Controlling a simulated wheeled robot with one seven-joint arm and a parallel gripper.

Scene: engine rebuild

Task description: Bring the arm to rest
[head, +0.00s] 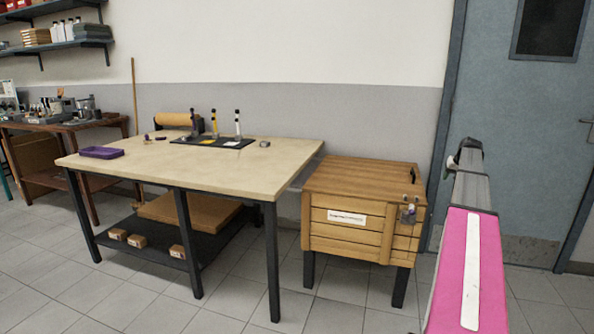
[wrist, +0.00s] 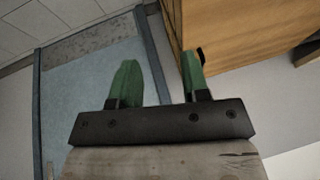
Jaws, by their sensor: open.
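In the wrist view my gripper (wrist: 158,60) has its two green fingers spread apart with nothing between them. Its right finger overlaps the side of a wooden body in the picture; I cannot tell whether they are close. In the head view my pink and grey arm reaches up at the right, in front of the blue door. The fingers cannot be made out there.
A wooden chest (head: 361,178) on dark legs stands left of my arm. A beige-topped table (head: 190,168) holds a purple tray (head: 100,153) and a black mat with upright pieces. The blue door (head: 530,130) is behind my arm. Tiled floor lies open in front.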

